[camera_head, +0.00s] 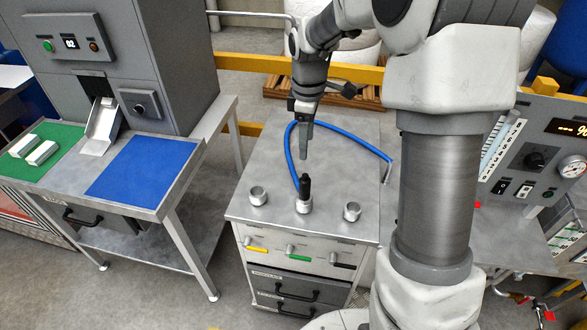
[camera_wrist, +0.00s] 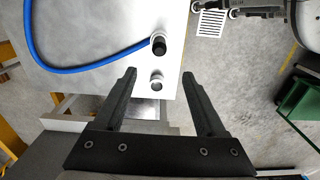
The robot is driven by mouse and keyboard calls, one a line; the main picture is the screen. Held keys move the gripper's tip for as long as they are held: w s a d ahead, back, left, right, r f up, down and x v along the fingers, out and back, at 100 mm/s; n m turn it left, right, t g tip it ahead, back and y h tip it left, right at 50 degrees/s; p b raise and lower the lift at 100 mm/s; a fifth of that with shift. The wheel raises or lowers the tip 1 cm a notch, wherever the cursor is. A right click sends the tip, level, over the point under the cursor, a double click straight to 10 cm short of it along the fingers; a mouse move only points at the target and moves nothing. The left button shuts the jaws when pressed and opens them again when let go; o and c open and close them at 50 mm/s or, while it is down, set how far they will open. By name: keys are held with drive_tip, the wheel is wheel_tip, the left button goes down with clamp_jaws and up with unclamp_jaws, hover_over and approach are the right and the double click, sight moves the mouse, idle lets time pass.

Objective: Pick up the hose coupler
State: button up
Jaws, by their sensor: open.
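The hose coupler (camera_head: 305,187) is a black upright cylinder at the end of the blue hose (camera_head: 340,131). It stands in the middle of three metal sockets near the front edge of the grey cabinet top (camera_head: 270,168). In the wrist view the coupler (camera_wrist: 158,45) shows from above, beyond my fingertips. My gripper (camera_head: 305,155) points down above the cabinet, behind and above the coupler in the head view. In the wrist view my gripper (camera_wrist: 158,74) is open and empty, with an empty socket (camera_wrist: 156,82) showing between its fingers.
Empty sockets stand left (camera_head: 258,195) and right (camera_head: 352,211) of the coupler. Yellow, green (camera_head: 298,258) and black handles line the cabinet front. A workbench with a blue mat (camera_head: 142,166) is on the left, a gauge panel (camera_head: 545,150) on the right. The hose loops behind the coupler.

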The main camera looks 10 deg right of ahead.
sight(304, 176)
drive_tip(key=f, duration=0.4)
drive_tip(key=f+p, duration=0.1)
drive_tip(key=f, duration=0.7)
drive_tip(key=shift+w+a+f, duration=0.1)
drive_tip(key=shift+w+f, duration=0.05)
drive_tip(key=shift+w, duration=0.15)
drive_tip(key=shift+s+d+f+p, duration=0.1)
drive_tip(key=shift+f+p, duration=0.35)
drive_tip(key=shift+f, duration=0.95)
drive_tip(key=shift+s+d+f+p, duration=0.1)
drive_tip(key=shift+f+p, duration=0.3)
drive_tip(key=shift+f, duration=0.95)
clamp_jaws()
